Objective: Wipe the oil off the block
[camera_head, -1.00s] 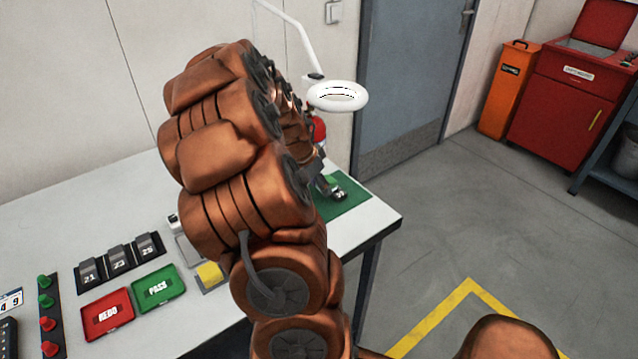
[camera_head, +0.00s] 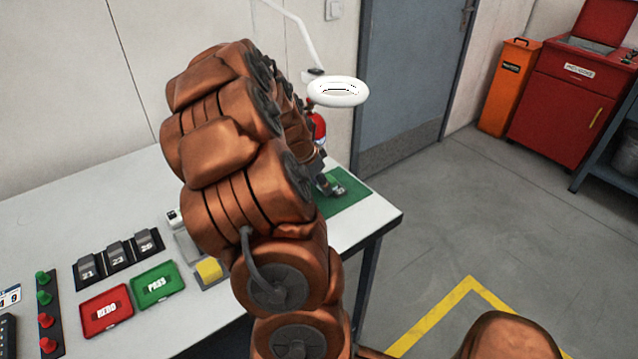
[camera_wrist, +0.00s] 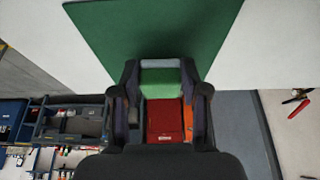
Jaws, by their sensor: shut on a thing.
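My gripper (camera_head: 326,186) is low over the green mat (camera_head: 350,199) near the right end of the bench, largely behind my own arm. A small grey block-like piece (camera_head: 338,190) with a pale mark shows at its tip; I cannot tell whether it stands on the mat or is held. In the wrist view, my gripper (camera_wrist: 161,80) is shut on a light green piece (camera_wrist: 161,76), with the darker green mat (camera_wrist: 150,35) beyond it. I cannot tell whether this piece is a cloth or part of the block. No oil can be made out.
A rack (camera_head: 118,259) holds dark numbered blocks. A red tray (camera_head: 106,310) and a green tray (camera_head: 158,286) lie before it. A yellow piece (camera_head: 209,270) sits on a grey holder. A white ring lamp (camera_head: 338,92) hangs near the mat. The bench's right edge is close.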

